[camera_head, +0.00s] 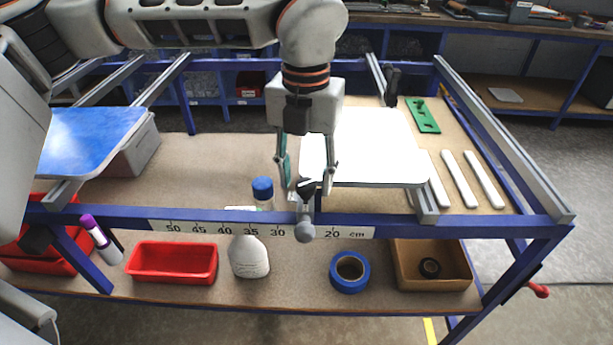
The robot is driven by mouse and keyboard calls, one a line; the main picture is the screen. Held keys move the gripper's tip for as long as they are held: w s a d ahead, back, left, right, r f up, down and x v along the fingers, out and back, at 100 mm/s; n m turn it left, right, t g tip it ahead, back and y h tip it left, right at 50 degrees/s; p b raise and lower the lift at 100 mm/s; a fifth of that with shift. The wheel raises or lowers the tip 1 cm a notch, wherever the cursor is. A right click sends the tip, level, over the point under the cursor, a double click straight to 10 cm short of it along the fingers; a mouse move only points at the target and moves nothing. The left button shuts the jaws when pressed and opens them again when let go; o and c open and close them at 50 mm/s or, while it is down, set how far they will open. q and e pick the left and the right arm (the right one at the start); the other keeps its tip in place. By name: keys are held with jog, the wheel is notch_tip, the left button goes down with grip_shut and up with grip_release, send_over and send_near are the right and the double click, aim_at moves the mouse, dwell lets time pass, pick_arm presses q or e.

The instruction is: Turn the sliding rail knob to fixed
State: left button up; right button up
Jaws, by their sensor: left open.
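A grey ball-ended knob (306,232) hangs at the blue front rail (400,229), over the ruler strip (195,229) between the 30 and 20 marks. A black and grey piece (307,189) sits directly above it at the rail's top edge. My left gripper (307,185) points down with its two fingers apart, one on each side of this upper piece. I cannot tell whether the fingers touch it. Nothing is clearly held. My right gripper does not show.
A white board (365,145) lies just right of the gripper. White bars (459,178) and a green plate (422,115) lie farther right. A blue-capped bottle (250,256) stands behind the rail on the left. A red bin (172,262), blue tape (349,271) and a box (432,250) sit below.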

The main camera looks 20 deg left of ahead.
pick_arm(q)
jog(key=shift+f, duration=0.2)
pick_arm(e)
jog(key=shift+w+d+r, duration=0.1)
pick_arm(q)
jog(key=shift+c, duration=0.2)
jog(key=c, duration=1)
jog(key=shift+c, duration=0.2)
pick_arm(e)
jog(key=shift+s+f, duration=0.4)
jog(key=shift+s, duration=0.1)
